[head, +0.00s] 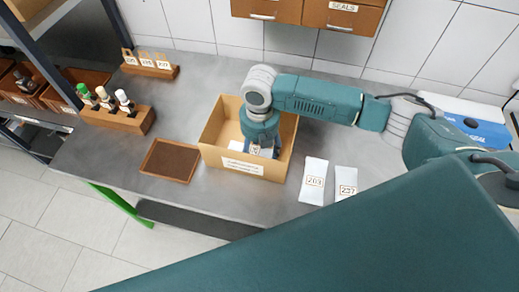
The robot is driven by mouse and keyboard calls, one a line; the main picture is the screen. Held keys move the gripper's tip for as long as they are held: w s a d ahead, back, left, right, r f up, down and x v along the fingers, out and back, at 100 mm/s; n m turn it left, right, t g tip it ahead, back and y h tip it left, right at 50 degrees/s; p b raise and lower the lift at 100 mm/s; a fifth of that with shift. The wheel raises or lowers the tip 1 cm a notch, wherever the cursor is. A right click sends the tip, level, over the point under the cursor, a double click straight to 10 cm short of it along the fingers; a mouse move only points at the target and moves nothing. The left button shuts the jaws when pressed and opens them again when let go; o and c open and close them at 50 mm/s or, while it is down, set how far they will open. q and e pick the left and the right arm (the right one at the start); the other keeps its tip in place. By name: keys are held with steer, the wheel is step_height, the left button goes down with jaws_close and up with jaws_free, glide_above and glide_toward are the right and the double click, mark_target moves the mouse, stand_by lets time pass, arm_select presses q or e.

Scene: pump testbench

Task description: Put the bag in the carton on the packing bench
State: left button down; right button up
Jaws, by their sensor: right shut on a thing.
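The open carton (238,166) stands on the grey packing bench (200,85), a white label on its front. My right arm reaches in from the right, and my right gripper (262,151) points down inside the carton. It is shut on a white bag (255,150), of which only a small labelled part shows; the carton's front wall and the gripper hide the rest. Whether the bag touches the carton floor I cannot tell. Two more white bags, marked 203 (313,181) and what looks like 237 (346,184), lie flat right of the carton. My left gripper is not in view.
A brown tray (170,161) lies left of the carton. A wooden rack with bottles (118,117) and a block with tags (150,65) stand further left. Brown drawers (305,12) hang above; a blue and white box (470,120) stands at the right.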

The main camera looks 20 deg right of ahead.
mark_target(259, 154)
steer(key=o, duration=1)
steer(key=shift+f, duration=0.15)
step_height(259, 154, up, 12)
steer(key=b, duration=0.3)
steer(key=shift+r, duration=0.2)
steer(key=shift+f, duration=0.1)
